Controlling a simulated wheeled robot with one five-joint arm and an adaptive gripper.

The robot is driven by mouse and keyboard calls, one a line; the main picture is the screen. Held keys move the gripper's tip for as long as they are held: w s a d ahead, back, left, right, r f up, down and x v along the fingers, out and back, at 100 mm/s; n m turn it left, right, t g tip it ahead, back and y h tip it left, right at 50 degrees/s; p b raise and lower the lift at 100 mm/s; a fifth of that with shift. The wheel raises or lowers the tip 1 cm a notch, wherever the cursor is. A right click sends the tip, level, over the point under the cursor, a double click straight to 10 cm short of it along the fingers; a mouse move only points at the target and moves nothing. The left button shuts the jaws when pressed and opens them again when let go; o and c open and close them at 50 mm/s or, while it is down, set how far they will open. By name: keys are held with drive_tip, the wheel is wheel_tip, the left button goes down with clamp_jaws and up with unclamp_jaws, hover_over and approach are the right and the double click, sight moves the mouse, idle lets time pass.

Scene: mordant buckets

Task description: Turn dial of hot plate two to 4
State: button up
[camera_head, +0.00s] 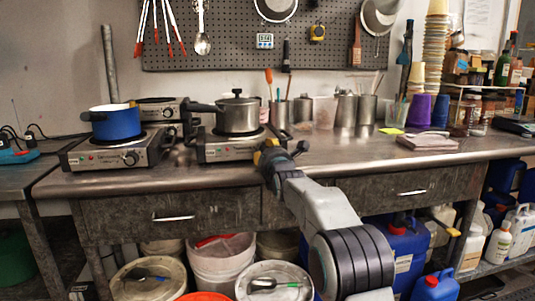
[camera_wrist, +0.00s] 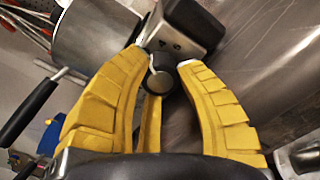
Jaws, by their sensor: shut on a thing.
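A steel hot plate (camera_head: 222,151) carries a lidded steel saucepan (camera_head: 238,115) in the middle of the bench. My gripper (camera_head: 264,152) is at the right end of its front panel and covers its dial in the head view. In the wrist view, the yellow fingers of my gripper (camera_wrist: 162,72) are shut on a dark round dial (camera_wrist: 160,80). Which plate is numbered two cannot be read.
A third hot plate (camera_head: 157,108) stands behind the two front ones. The saucepan's long dark handle (camera_head: 204,107) points left. Steel cups (camera_head: 346,110) and purple cups (camera_head: 419,111) stand at the back right. The bench front right of my gripper is clear.

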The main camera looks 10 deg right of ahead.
drive_tip(key=shift+r+m, duration=0.2)
drive_tip(key=shift+m, duration=0.6)
drive_tip(key=o, duration=0.7)
drive_tip(key=shift+o, duration=1)
drive_tip(key=shift+f, duration=0.1)
drive_tip(key=shift+s, duration=0.15)
drive_tip(key=s, duration=1.1)
drive_tip(key=shift+s, duration=0.35)
